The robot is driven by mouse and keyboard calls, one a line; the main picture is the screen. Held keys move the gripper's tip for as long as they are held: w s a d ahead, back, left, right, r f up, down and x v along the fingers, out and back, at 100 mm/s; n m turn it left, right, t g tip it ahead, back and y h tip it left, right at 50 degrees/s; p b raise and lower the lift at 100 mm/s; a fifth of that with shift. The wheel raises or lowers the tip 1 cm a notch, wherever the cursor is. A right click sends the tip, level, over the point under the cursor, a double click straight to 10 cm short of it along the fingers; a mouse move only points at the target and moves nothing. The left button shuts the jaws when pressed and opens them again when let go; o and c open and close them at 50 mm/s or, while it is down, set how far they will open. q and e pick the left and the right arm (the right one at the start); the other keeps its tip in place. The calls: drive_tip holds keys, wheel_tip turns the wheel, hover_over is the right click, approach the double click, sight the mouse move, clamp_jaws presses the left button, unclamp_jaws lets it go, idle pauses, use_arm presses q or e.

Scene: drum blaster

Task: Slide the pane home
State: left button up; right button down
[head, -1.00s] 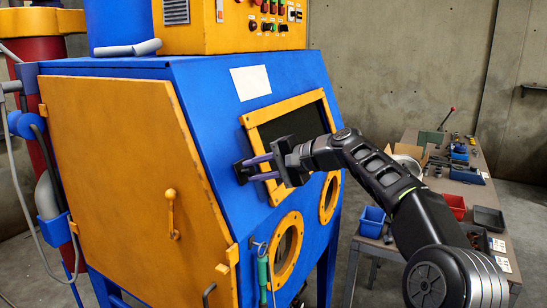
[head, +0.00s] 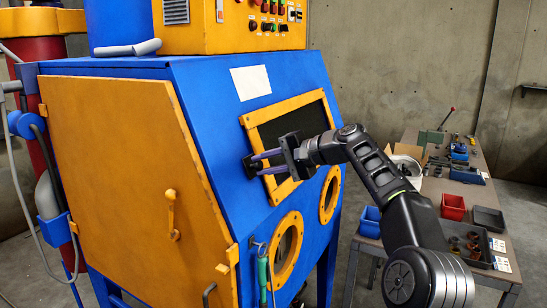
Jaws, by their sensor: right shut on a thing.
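The dark window pane (head: 290,122) sits in a yellow frame (head: 247,122) on the sloped front of the blue blasting cabinet (head: 205,95). My right gripper (head: 252,166) is at the left side of the frame, its purple-grey fingers pointing left. It is shut on a small black piece (head: 248,170) at the frame's left edge. Whether this piece is fixed to the pane cannot be told. My left gripper is not in view.
Two round yellow glove ports (head: 276,262) lie below the window. A green-handled tool (head: 262,278) hangs at the left port.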

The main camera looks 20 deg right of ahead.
drive_tip(key=shift+w+d+r, duration=0.1)
drive_tip(key=shift+w+d, duration=0.6)
drive_tip(key=shift+d, duration=0.3)
drive_tip(key=c, duration=1.1)
unclamp_jaws()
drive_tip(key=shift+c, duration=0.2)
drive_tip(key=shift+o, duration=0.2)
drive_tip(key=shift+f, duration=0.25)
drive_tip(key=b+v, duration=0.1)
drive_tip(key=v, duration=0.7)
drive_tip(key=shift+r, duration=0.1)
